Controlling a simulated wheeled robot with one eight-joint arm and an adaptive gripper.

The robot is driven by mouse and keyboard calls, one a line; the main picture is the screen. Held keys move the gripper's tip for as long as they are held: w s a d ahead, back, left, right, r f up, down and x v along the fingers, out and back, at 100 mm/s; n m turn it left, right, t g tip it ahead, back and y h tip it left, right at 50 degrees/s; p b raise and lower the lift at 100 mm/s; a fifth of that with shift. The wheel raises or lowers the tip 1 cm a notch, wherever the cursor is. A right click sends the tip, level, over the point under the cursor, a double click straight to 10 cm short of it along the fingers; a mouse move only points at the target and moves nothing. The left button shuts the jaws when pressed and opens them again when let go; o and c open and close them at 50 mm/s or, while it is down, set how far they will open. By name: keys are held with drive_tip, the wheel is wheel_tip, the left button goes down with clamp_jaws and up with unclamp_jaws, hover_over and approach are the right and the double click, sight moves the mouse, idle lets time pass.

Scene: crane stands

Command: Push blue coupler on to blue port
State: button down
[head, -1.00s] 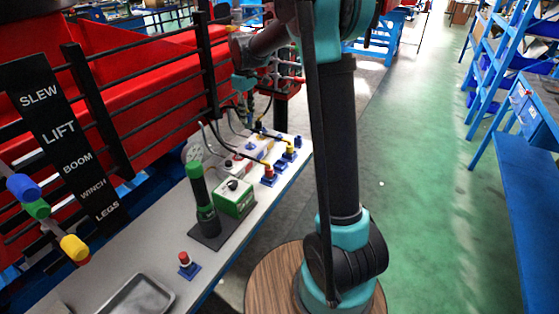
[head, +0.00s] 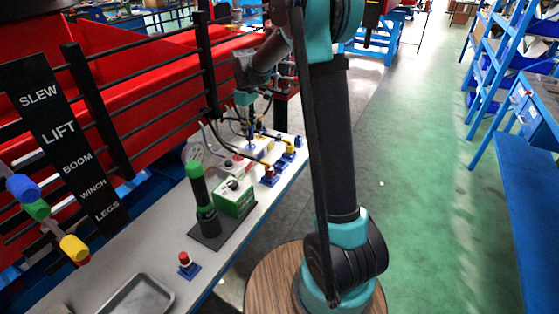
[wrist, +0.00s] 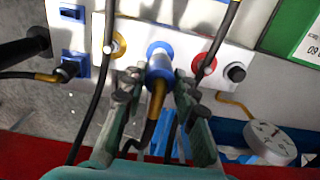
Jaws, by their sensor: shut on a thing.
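In the wrist view my gripper (wrist: 157,88) is shut on the blue coupler (wrist: 158,72), between its two fingers. A yellow sleeve and dark hose trail from the coupler toward the camera. The coupler's front lines up with the blue port (wrist: 159,49) on the white panel (wrist: 185,43). They overlap in this view, so I cannot tell whether it is seated or only close. In the head view my gripper (head: 246,102) points down above the panel; a blue piece shows below it, and the fingers are too small to read.
A yellow port (wrist: 118,46) with a hose and a red port (wrist: 204,63) flank the blue one. A black knob (wrist: 235,72) and gauge (wrist: 268,138) lie to the right. In the head view, a green box (head: 234,197) and black-and-green cylinder (head: 202,198) stand nearer on the bench.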

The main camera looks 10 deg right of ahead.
drive_tip(key=shift+f, duration=1.4)
drive_tip(key=c, duration=1.1)
unclamp_jaws()
drive_tip(key=shift+r, duration=2.5)
wheel_tip(320, 180, up, 12)
drive_tip(key=s+d+f+m+t, duration=0.1)
drive_tip(key=s+d+f+m, duration=0.2)
drive_tip(key=s+f, duration=0.4)
drive_tip(key=s+d+f+m+t, duration=0.1)
drive_tip(key=s+d+f+m, duration=0.2)
drive_tip(key=s, duration=1.1)
drive_tip(key=s+d+f+m+t, duration=0.2)
drive_tip(key=s+d+f+m, duration=0.2)
drive_tip(key=s+d+f, duration=0.4)
drive_tip(key=shift+s+d+f, duration=0.2)
drive_tip(key=shift+s+f, duration=1.1)
drive_tip(key=shift+f, duration=0.15)
